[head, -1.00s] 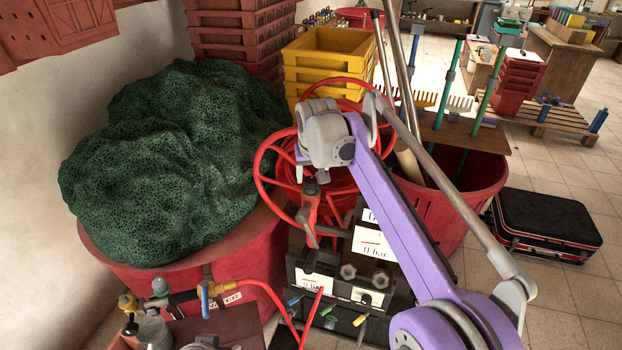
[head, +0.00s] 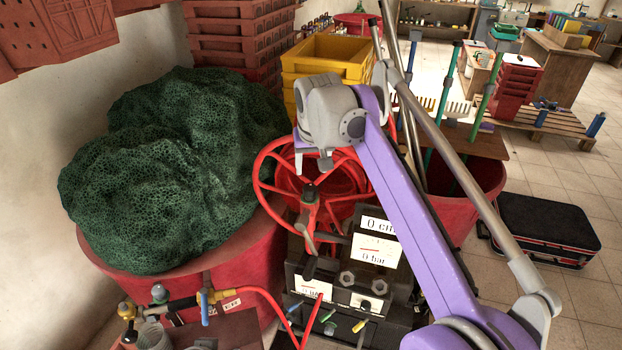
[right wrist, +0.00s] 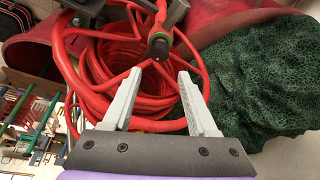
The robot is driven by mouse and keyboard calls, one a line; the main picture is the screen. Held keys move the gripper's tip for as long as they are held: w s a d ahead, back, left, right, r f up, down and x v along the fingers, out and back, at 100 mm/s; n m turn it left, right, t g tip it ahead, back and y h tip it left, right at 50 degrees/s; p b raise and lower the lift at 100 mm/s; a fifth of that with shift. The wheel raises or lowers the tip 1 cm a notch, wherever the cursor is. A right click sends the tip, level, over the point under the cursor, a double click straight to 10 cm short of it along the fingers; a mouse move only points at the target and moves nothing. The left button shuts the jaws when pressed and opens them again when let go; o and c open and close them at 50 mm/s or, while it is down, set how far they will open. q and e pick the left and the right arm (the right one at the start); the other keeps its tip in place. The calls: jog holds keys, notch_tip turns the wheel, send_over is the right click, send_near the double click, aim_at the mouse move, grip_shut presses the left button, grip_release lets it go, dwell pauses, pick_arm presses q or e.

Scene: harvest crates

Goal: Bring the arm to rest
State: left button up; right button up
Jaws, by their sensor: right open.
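My right arm reaches up through the middle of the head view, with its purple link slanting from lower right to upper left. My right gripper (head: 312,160) is at its far end, pointing down above the red hose reel, mostly hidden behind the grey wrist. In the right wrist view its two grey fingers (right wrist: 161,74) stand apart with nothing held between them. The red hose reel (head: 266,178) lies beyond the fingers, and its coiled hose also shows in the right wrist view (right wrist: 98,62). My left gripper is not in view.
A red tub (head: 250,268) heaped with green netting (head: 170,170) stands at left. Yellow crates (head: 330,50) stand behind. A red tub with poles (head: 488,185) and a black case (head: 545,230) are at right.

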jog(key=s+d+f, duration=0.3)
jog(key=s+d, duration=0.3)
jog(key=s, duration=0.1)
jog(key=s+d+f, duration=0.4)
jog(key=s+d, duration=0.1)
jog(key=s, duration=0.3)
jog(key=s+d+f, duration=0.3)
jog(key=s+f, duration=0.4)
jog(key=s, duration=0.1)
jog(key=s+d+f+m+t, duration=0.1)
jog(key=s+d+f, duration=0.2)
jog(key=s+f, duration=0.5)
jog(key=shift+s+h, duration=0.3)
jog(key=shift+s, duration=0.5)
jog(key=shift+d+f, duration=0.1)
